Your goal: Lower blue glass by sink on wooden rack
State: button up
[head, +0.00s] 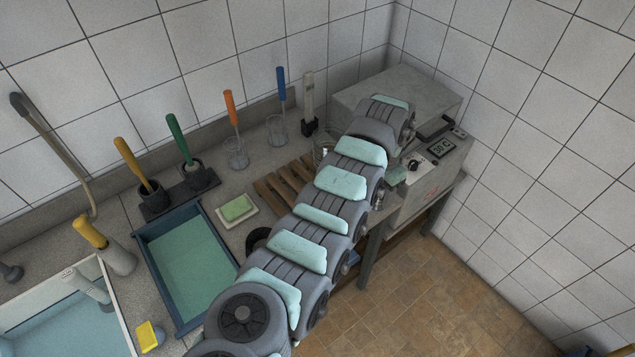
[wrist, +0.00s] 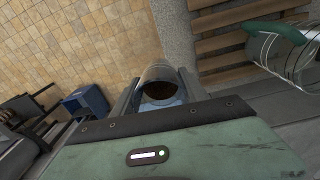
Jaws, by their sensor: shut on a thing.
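In the wrist view my gripper (wrist: 162,98) is shut on a round, hollow thing (wrist: 158,72), which I take to be the blue glass. It looks dark grey with a bluish lower part, and its open rim faces the camera. It is held over the floor side of the counter edge. The wooden rack (wrist: 232,18) lies to the right of it, apart from it in the picture. In the head view the wooden rack (head: 281,188) shows left of my arm, partly covered. My arm hides the gripper and the held glass there.
In the head view, a sponge dish (head: 238,211), a blue-rimmed basin (head: 183,268) and glasses with an orange brush (head: 235,150) and a blue brush (head: 277,130) line the counter. A grey heated box (head: 420,170) stands right.

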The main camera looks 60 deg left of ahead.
jog(key=s+a+f+p, duration=0.3)
jog(key=s+a+f, duration=0.1)
jog(key=s+a, duration=0.9)
jog(key=s, duration=0.3)
jog(key=shift+a, duration=0.3)
jog(key=shift+s+p, duration=0.15)
jog(key=shift+p, duration=0.35)
jog(key=shift+f+b, duration=2.05)
jog(key=shift+f, duration=0.95)
jog(key=shift+f+b, duration=0.45)
jog(key=shift+f, duration=0.15)
jog(key=o, duration=1.6)
jog(key=shift+r, duration=0.15)
jog(key=shift+r, duration=5.25)
